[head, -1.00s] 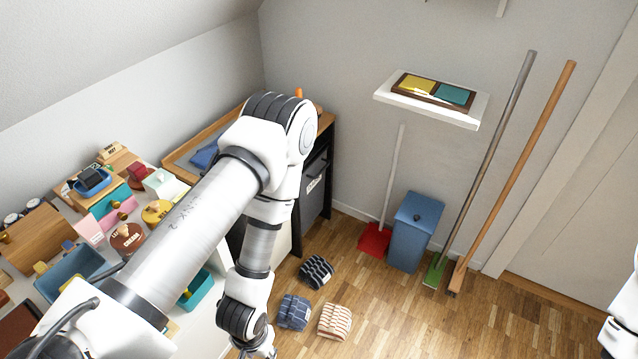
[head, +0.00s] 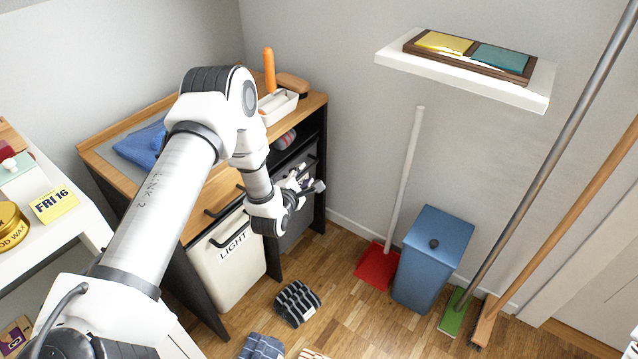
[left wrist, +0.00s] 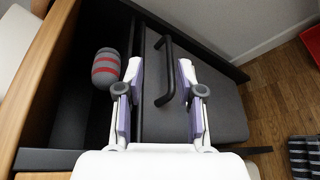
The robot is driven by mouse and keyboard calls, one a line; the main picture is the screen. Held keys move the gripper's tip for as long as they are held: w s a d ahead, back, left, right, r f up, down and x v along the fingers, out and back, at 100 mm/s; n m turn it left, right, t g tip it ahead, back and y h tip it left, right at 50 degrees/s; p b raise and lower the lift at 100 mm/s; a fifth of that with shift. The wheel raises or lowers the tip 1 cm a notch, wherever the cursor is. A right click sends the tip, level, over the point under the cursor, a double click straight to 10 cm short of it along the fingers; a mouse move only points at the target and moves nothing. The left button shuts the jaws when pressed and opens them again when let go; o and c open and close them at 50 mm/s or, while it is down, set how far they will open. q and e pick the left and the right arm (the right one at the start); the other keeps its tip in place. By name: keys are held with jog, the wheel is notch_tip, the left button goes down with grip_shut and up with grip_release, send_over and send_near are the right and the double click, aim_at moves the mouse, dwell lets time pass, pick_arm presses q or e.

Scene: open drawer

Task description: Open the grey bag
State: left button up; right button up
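The grey bag (head: 294,238) hangs in the right bay of the wooden-topped cabinet, mostly behind my left gripper (head: 308,188). In the left wrist view, the grey bag (left wrist: 215,110) shows its flat grey front, with a black bar handle (left wrist: 168,72) near its top edge. My left gripper (left wrist: 160,90) is open, its two fingers apart on either side of the line to the handle. The handle lies between and just beyond the fingertips. I cannot tell whether they touch it. My right gripper is not in view.
A cream bag marked LIGHT (head: 228,258) hangs just left. Striped bundles (head: 297,303) lie on the floor. A blue bin (head: 432,258), red dustpan (head: 377,268) and brooms stand right.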

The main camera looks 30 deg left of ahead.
aim_at(305, 173)
pick_arm(q)
jog(key=shift+y, duration=0.3)
jog(key=f+b, duration=0.1)
jog(key=a+f+b, duration=0.2)
jog(key=f, duration=0.1)
jog(key=shift+w, duration=0.4)
jog(key=b+x, duration=0.2)
jog(key=x, duration=0.5)
jog(key=shift+r, duration=0.1)
grip_shut()
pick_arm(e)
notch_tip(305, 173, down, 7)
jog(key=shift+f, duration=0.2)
